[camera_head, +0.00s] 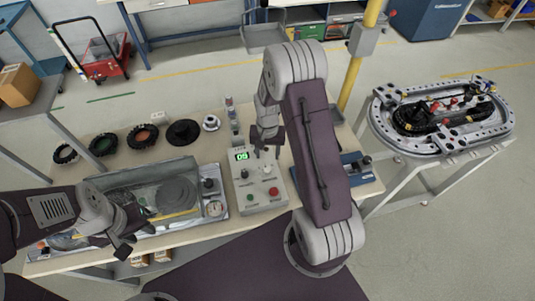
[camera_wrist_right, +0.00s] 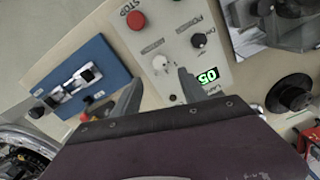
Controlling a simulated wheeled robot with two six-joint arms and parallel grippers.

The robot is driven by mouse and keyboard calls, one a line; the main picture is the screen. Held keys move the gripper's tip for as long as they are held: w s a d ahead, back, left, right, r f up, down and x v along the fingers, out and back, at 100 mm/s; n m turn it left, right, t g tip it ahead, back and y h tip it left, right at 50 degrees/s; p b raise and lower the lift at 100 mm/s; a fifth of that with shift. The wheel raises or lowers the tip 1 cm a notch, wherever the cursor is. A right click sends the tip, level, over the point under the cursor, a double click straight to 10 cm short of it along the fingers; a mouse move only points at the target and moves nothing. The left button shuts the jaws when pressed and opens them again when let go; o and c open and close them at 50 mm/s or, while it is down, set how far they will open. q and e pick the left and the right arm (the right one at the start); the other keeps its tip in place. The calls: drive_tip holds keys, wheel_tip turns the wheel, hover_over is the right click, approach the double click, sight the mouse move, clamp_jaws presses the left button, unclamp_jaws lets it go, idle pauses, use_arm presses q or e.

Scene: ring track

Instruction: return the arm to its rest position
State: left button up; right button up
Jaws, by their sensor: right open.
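My right arm rises over the table in the head view, and my right gripper (camera_head: 267,150) hangs above the control box (camera_head: 260,203). In the right wrist view, my right gripper (camera_wrist_right: 160,92) is open, its two fingers apart with nothing between them. The white knob of the control box (camera_wrist_right: 185,45) shows just beyond the fingertips. My left gripper (camera_head: 124,238) is low over the front left of the table, near the grey machine tray. Its fingers are dark and small there, so I cannot tell whether they are open.
The control box has a lit green display, knobs, a green button and a red button (camera_head: 273,191). Several dark rings and a black disc (camera_head: 184,133) lie along the table's back. A blue fixture (camera_head: 352,170) is right of my arm. The oval ring track (camera_head: 470,140) stands farther right.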

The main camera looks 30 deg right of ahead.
idle(0.4)
drive_tip(key=s+a+r+n+t+b, duration=0.1)
drive_tip(key=a+r+n+t+b, duration=0.1)
drive_tip(key=a+r+b, duration=0.35)
drive_tip(key=s+a+f+n+b, duration=0.2)
drive_tip(key=s+n, duration=0.2)
drive_tip(key=s, duration=0.7)
drive_tip(key=shift+s+f+g+b, duration=0.25)
drive_tip(key=shift+f+g+b, duration=0.05)
drive_tip(key=shift+g, duration=0.1)
drive_tip(key=shift+s, duration=0.15)
